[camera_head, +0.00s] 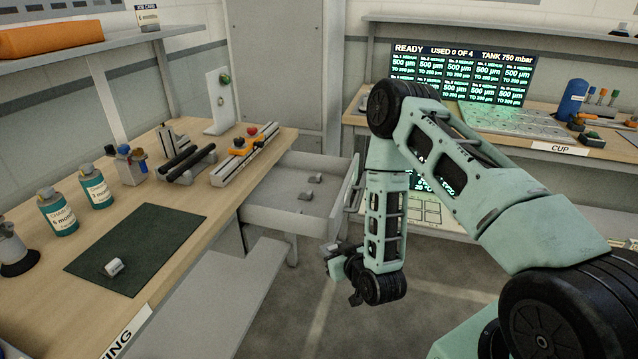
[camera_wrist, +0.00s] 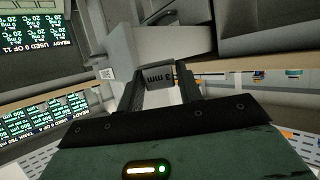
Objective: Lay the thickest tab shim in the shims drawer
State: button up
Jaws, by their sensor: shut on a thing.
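My gripper (camera_wrist: 158,84) is shut on a small grey tab shim (camera_wrist: 161,72), whose upside-down label seems to read 3 mm. In the head view my gripper (camera_head: 340,264) hangs low, in front of and just right of the open drawer (camera_head: 265,212); the held shim is hard to make out there. The drawer is pulled out at the right end of the left bench. Two small grey pieces (camera_head: 315,179) lie apart on its floor. Another small pale labelled piece (camera_head: 115,267) lies on the dark green mat (camera_head: 160,235).
The left bench (camera_head: 225,190) carries bottles (camera_head: 57,212), black rollers (camera_head: 187,162) and a rail fixture (camera_head: 245,155). A grey cabinet (camera_head: 275,80) stands behind the drawer. The right bench (camera_head: 600,155) holds a screen (camera_head: 460,75). Open floor lies before the drawer.

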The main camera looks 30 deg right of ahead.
aim_at(307, 173)
jog(key=i+l+z, duration=0.2)
jog(key=z, duration=0.25)
jog(key=i+l+z, duration=0.25)
jog(key=z, duration=0.2)
jog(key=i+l+z, duration=0.25)
jog(key=z, duration=0.2)
jog(key=i+l+z, duration=0.15)
jog(key=i, duration=0.45)
jog(key=i+u, duration=0.35)
jog(key=i+l+u, duration=0.1)
jog(key=u, duration=0.3)
jog(key=i+l+u, duration=0.15)
jog(key=u, duration=0.2)
jog(key=l, duration=0.1)
